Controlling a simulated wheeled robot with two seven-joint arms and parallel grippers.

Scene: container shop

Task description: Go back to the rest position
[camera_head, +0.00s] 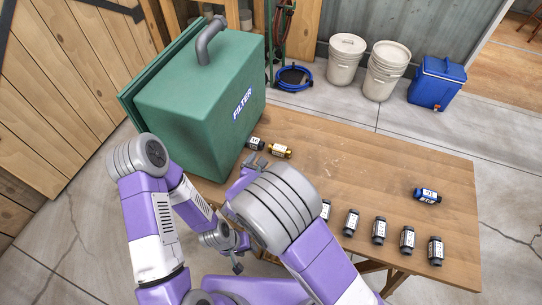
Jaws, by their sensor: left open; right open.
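My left gripper (242,256) is low in the head view, near the table's front left edge. It is open, and nothing shows between its fingers. My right gripper (240,180) is higher, just in front of the green box and partly hidden by my large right arm joint. It is open, and no held object shows. Both arms are bent, with the left elbow up at the left.
Buckets (345,60) and a blue cooler (437,83) stand behind.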

